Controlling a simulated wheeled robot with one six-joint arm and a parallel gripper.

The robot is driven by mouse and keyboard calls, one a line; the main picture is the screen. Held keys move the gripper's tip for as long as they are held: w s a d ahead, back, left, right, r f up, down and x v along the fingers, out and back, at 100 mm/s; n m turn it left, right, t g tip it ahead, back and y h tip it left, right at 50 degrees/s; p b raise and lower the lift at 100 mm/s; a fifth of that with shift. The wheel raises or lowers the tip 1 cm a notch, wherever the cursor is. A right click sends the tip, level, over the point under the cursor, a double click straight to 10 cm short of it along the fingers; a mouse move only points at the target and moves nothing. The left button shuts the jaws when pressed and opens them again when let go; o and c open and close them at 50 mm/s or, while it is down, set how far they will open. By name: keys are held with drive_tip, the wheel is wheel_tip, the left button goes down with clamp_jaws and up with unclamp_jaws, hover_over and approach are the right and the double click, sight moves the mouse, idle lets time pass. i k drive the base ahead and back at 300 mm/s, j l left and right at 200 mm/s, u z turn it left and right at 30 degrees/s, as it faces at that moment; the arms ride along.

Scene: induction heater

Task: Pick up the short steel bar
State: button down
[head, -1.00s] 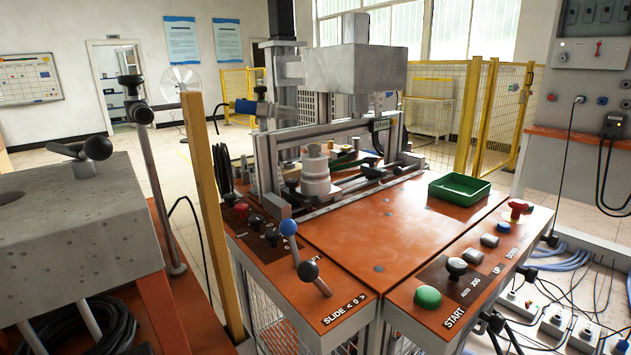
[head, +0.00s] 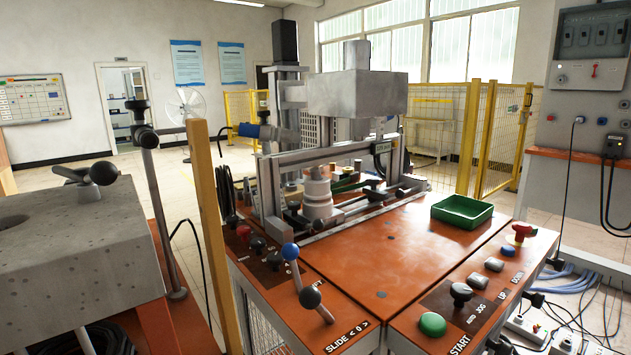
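I cannot clearly pick out a short steel bar in the head view. The induction heater machine (head: 352,92) stands in the middle, with a grey block raised above its metal frame. A pale stepped cylinder (head: 317,194) stands upright at the front of the frame. Grey rails and rods (head: 355,207) lie beside it on the orange table top (head: 400,250). Several small parts behind the frame are partly hidden and too small to name. My gripper is not in view.
An empty-looking green tray (head: 462,211) sits at the table's right. A lever with blue and black knobs (head: 305,285) and a green START button (head: 432,324) are along the front. A grey block (head: 70,240) stands left, beside a yellow post (head: 208,230). The table's middle is clear.

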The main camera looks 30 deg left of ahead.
sight(314, 172)
drive_tip(key=u, duration=0.25)
drive_tip(key=i+l+u, duration=0.2)
drive_tip(key=u, duration=0.2)
drive_tip(key=i+l+u, duration=0.2)
drive_tip(key=l+u, duration=0.2)
drive_tip(key=i+l, duration=0.15)
drive_tip(key=l, duration=0.2)
drive_tip(key=i+l+u, duration=0.1)
drive_tip(key=l, duration=0.25)
drive_tip(key=i+l, duration=0.25)
drive_tip(key=i+l+u, duration=0.1)
drive_tip(key=l, duration=0.35)
drive_tip(key=i+l, duration=0.2)
drive_tip(key=l, duration=0.15)
drive_tip(key=i+l, duration=0.15)
